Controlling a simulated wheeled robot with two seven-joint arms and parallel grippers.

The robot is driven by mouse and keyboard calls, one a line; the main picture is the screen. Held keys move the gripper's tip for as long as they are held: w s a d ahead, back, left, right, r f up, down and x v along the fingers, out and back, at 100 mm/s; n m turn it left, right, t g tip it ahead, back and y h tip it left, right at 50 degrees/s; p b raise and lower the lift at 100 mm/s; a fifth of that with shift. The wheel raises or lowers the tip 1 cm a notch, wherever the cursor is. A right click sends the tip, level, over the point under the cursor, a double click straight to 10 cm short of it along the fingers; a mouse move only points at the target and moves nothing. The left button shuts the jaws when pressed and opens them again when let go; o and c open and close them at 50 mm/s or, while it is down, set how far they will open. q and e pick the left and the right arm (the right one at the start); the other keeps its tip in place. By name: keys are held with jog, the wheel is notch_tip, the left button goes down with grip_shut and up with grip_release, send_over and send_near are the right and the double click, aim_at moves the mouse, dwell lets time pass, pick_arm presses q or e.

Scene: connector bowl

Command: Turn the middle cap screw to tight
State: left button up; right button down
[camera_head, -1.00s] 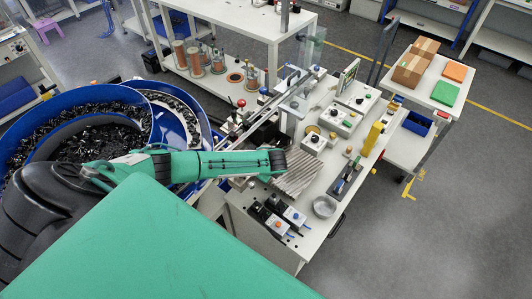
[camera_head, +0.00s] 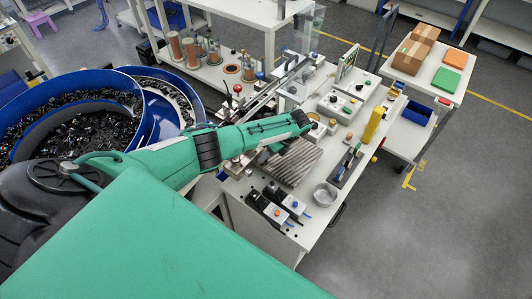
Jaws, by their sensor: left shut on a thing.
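My left arm comes in from the left, and its gripper (camera_head: 312,125) is at the far end of the arm, over the white bench. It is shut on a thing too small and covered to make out. I cannot tell the cap screws apart at this size, nor tell how far the middle one is turned. A white box with a round knob (camera_head: 333,99) stands just beyond the gripper, apart from it. A grey ribbed plate (camera_head: 292,163) lies on the bench, nearer than the gripper. My right gripper is not in view.
A silver dish (camera_head: 325,194) and small black and white units (camera_head: 288,204) stand near the bench's front. A yellow upright block (camera_head: 374,124) stands at its right. A blue bowl of black parts (camera_head: 65,120) is at left. A side table holds cardboard boxes (camera_head: 411,56).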

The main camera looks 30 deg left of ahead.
pick_arm(q)
jog(key=shift+w, duration=0.1)
dwell(0.5)
jog(key=o, duration=1)
